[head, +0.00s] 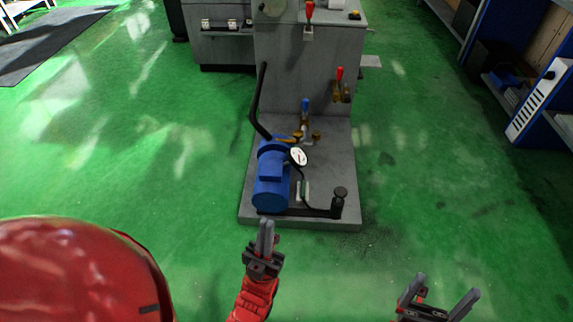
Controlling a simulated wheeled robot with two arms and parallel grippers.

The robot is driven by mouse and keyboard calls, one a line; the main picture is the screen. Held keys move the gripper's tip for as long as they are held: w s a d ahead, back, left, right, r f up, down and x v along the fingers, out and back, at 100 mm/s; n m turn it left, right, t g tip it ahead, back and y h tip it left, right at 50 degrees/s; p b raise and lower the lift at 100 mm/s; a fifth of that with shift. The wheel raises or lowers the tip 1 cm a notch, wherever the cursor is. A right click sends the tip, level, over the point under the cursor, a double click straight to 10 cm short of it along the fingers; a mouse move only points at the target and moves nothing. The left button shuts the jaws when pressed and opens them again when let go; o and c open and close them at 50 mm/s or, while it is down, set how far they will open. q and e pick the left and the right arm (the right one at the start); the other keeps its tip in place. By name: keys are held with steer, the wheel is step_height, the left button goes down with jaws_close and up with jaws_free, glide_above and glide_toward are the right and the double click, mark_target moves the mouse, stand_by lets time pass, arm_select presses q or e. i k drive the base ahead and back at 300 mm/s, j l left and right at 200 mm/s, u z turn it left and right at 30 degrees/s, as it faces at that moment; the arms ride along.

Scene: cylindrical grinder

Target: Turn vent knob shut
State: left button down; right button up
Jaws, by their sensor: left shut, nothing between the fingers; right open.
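A pump unit with a blue motor (271,180) stands on a grey base plate (325,218) at the foot of the machine. A black round knob (340,192) sits upright on a dark post at its front right. Small brass knobs (316,136) sit on the pipework behind a white gauge (298,156). I cannot tell which of these is the vent knob. My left gripper (266,230) is shut and empty, in front of the plate, left of the black knob. My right gripper (446,286) is open and empty, at the lower right, apart from the unit.
The grey machine cabinet (308,75) rises behind the unit, with red-handled valves (339,74) and a blue-handled valve (305,104). Blue shelving (485,45) is at far right. Green floor (430,150) is clear right of the unit.

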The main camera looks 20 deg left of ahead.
mark_target(298, 134)
steer(key=i+j+u, duration=0.25)
steer(key=i+j, duration=0.5)
steer(key=i+j+u, duration=0.3)
steer(key=i+j, duration=0.35)
steer(key=i, duration=0.2)
